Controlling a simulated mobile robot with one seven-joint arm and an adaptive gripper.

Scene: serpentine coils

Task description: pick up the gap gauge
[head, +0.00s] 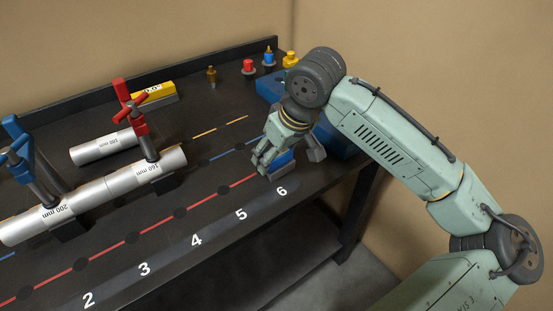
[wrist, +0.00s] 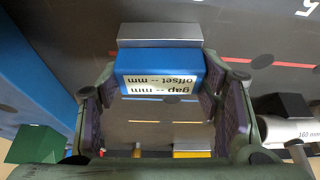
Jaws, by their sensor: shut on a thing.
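The gap gauge (wrist: 158,68) is a blue block with a grey metal bar along one side and a white label reading "gap -- mm, offset -- mm". In the wrist view it sits between the two fingers of my gripper (wrist: 160,88), which is shut on it. In the head view my gripper (head: 287,158) is near the right end of the bench, above the number 6, and the blue gauge (head: 282,161) shows partly between its fingers. Whether the gauge touches the bench top is not clear.
Metal pipes (head: 120,185) lie at the left, held by a red clamp (head: 134,115) and a blue clamp (head: 18,150). A yellow-topped block (head: 155,93) and small coloured pieces (head: 248,66) stand at the back. A blue container (head: 268,88) is behind my gripper. The numbered front strip (head: 215,232) is clear.

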